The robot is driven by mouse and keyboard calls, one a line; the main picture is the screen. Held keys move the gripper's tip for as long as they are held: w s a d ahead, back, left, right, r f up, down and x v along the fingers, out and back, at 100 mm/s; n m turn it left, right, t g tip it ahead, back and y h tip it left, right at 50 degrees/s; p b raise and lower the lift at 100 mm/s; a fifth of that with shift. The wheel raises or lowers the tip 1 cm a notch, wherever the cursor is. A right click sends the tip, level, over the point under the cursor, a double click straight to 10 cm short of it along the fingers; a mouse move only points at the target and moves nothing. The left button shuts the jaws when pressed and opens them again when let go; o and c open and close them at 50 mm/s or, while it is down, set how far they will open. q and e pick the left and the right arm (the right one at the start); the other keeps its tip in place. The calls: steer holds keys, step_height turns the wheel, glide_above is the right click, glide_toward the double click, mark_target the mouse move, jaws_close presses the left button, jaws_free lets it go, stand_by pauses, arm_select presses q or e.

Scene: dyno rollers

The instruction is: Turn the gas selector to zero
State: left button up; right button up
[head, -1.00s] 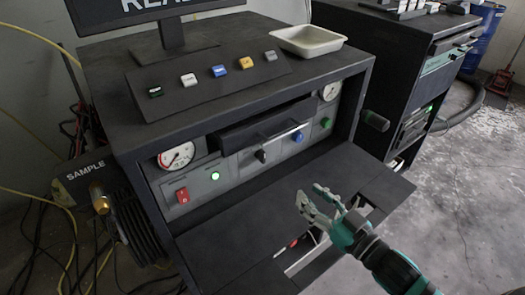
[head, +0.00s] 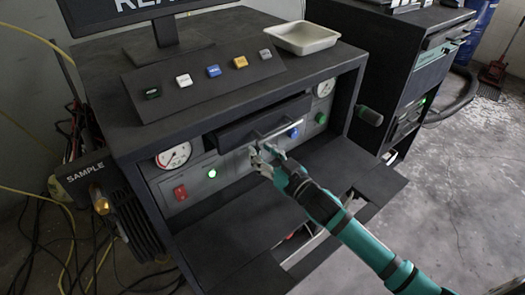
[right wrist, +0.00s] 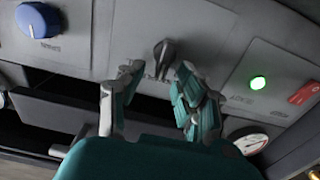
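The gas selector seems to be the small black knob (right wrist: 165,55) on the grey panel (right wrist: 218,45), seen in the right wrist view between a blue knob and a green light. My right gripper (right wrist: 150,85) is open, its two fingers on either side of the black knob and a little short of it in the picture. In the head view my right gripper (head: 262,155) is at the panel front and hides the black knob. I cannot tell whether the fingers touch it. The setting marks are too small to read. My left gripper is not in view.
The blue knob (head: 293,133) is right of my gripper, below a protruding black drawer-like bar (head: 262,124). A lit green light (head: 211,173), a red switch (head: 180,192) and a gauge (head: 174,156) are to the left. A dark shelf (head: 235,220) lies below the panel.

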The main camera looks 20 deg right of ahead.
steer(key=shift+w, duration=0.15)
steer(key=shift+c, duration=0.2)
jaws_close()
